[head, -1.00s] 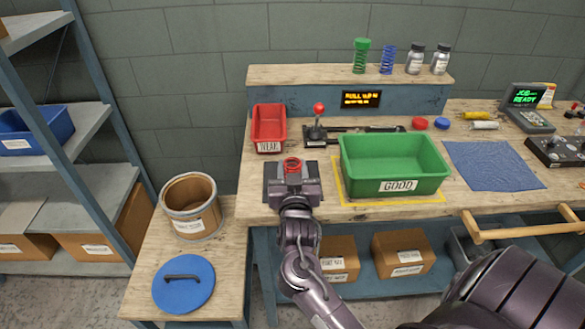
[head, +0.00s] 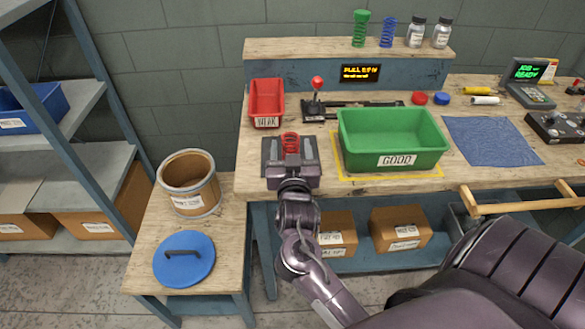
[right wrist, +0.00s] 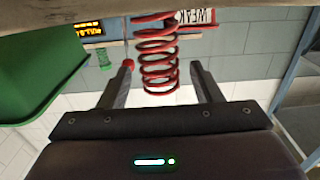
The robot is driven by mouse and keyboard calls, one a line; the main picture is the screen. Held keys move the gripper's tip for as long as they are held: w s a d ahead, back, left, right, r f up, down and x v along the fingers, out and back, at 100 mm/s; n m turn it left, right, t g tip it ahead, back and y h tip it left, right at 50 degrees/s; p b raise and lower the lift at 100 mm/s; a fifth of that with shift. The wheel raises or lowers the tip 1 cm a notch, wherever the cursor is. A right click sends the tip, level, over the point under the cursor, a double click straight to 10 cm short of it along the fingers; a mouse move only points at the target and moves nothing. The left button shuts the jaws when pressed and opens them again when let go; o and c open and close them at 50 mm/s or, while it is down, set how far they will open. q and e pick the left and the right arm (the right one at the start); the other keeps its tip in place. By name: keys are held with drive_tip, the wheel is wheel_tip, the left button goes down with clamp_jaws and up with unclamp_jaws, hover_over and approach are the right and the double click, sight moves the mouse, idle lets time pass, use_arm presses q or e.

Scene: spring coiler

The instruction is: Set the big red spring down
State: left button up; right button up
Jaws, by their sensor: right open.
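The big red spring (head: 291,142) stands upright at the bench's front left, between the red and green bins and the bench edge. In the right wrist view, which is upside down, the spring (right wrist: 158,60) stands between the spread fingers, with visible gaps on both sides. Its end meets the bench top edge at the top of that picture. My left gripper is not in view.
A red bin marked WEAK (head: 267,100) is behind the spring. A green GOOD bin (head: 397,160) is to its right. A lever device (head: 317,85) stands behind. A cardboard drum (head: 187,165) and blue lid (head: 184,258) are on the lower side table to the left.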

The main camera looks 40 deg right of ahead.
drive_tip(key=v, duration=1)
drive_tip(key=shift+b, duration=0.4)
drive_tip(key=shift+w, duration=0.1)
